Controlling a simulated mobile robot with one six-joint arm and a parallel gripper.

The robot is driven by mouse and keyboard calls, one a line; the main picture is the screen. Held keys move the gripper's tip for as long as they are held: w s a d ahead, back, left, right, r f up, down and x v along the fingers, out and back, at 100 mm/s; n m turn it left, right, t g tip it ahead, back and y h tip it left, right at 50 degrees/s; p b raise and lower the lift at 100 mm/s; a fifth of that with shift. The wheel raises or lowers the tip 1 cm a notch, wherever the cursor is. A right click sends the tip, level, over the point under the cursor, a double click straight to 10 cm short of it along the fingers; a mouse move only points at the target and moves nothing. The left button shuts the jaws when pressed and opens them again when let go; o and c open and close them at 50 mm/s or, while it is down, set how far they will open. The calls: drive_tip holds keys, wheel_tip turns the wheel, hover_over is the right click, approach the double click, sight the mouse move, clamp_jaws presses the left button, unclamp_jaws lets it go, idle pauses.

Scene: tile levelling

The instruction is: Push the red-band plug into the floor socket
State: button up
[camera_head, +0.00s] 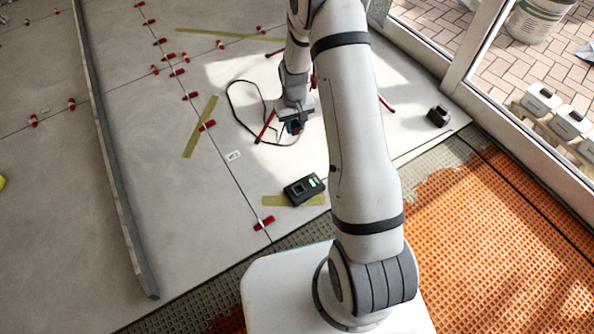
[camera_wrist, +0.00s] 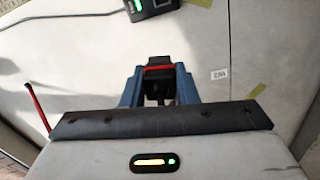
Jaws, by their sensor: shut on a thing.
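My gripper (camera_head: 294,127) is low over the grey tiles, left of the middle of the arm in the head view. In the wrist view its blue fingers (camera_wrist: 160,88) are shut on the black plug with a red band (camera_wrist: 159,68). In the head view the plug is mostly hidden by the gripper. A black box with green lights (camera_head: 304,189) lies on the tiles below the gripper; its edge also shows at the top of the wrist view (camera_wrist: 150,8). A small black block (camera_head: 438,116) stands at the right. I cannot tell which one is the floor socket.
A black cable (camera_head: 232,100) loops on the tiles left of the gripper. Red levelling clips (camera_head: 207,125) and yellow tape strips (camera_head: 200,127) lie about. A long grey bar (camera_head: 106,150) crosses the left. Orange matting (camera_head: 480,240) and a glass door frame (camera_head: 470,45) are right.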

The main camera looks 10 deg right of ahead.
drive_tip(key=shift+s+f+n+p, duration=0.3)
drive_tip(key=shift+s+f, duration=0.7)
drive_tip(key=shift+f, duration=3.35)
drive_tip(key=shift+s+f+n+p, duration=0.1)
drive_tip(key=shift+s+f+n, duration=0.65)
drive_tip(key=shift+f, duration=3.55)
drive_tip(key=shift+s+f+n+p, duration=0.15)
drive_tip(key=shift+s+f, duration=1.1)
drive_tip(key=shift+f, duration=3.1)
drive_tip(key=shift+f+b, duration=1.35)
drive_tip(key=o, duration=1.1)
drive_tip(key=shift+c, duration=0.2)
drive_tip(key=shift+r, duration=0.1)
